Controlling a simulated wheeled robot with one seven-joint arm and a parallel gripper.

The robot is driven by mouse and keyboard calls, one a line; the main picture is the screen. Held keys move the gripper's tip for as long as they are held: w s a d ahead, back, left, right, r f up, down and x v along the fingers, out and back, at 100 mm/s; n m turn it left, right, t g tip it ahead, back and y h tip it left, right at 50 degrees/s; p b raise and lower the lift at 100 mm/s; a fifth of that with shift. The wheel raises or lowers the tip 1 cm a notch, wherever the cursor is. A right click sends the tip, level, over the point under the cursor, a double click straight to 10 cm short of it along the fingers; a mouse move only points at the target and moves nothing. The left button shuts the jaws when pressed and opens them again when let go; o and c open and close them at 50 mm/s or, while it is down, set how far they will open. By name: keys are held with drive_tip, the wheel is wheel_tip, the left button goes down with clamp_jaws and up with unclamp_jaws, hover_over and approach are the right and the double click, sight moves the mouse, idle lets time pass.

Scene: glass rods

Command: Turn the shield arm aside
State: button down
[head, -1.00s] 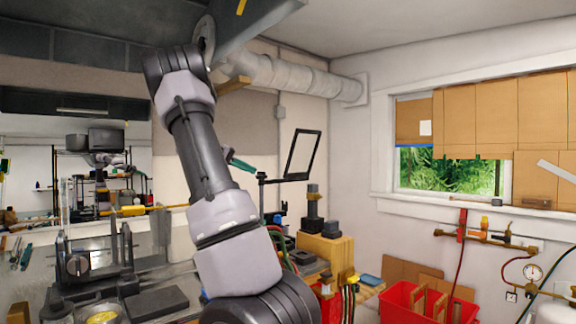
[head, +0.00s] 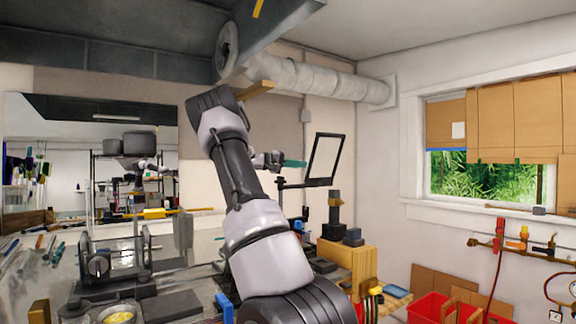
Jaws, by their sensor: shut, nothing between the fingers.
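The shield is a dark-framed, pale see-through panel (head: 325,158), tilted, near the middle of the head view. Its dark shield arm (head: 297,184) runs left from the panel's lower edge to a thin upright post. My gripper (head: 304,163) shows as slim teal fingers pointing right, beyond my forearm. They are shut and nothing shows between them. The fingertips are just left of the panel's left edge and above the shield arm; I cannot tell if they touch it. My arm hides part of the bench and the lower post.
A wooden block (head: 345,262) with a dark burner-like stand (head: 334,215) is below the shield. A lathe-like machine (head: 100,265) is on the bench at left. Red bins (head: 432,308) are at lower right. A duct (head: 320,82) runs overhead.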

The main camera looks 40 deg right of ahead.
sight(320, 170)
drive_tip(key=s, duration=0.2)
drive_tip(key=s+f, duration=0.1)
drive_tip(key=shift+s+d+f, duration=0.1)
drive_tip(key=shift+s+f, duration=0.1)
drive_tip(key=shift+s, duration=0.2)
drive_tip(key=shift+s+f+m+g+y, duration=0.15)
drive_tip(key=shift+s+m+g, duration=0.15)
drive_tip(key=shift+s+g, duration=0.2)
drive_tip(key=shift+s+f+m+g+y, duration=0.15)
drive_tip(key=shift+s+m+g, duration=0.15)
drive_tip(key=shift+s+g, duration=0.15)
drive_tip(key=shift+s+r, duration=0.1)
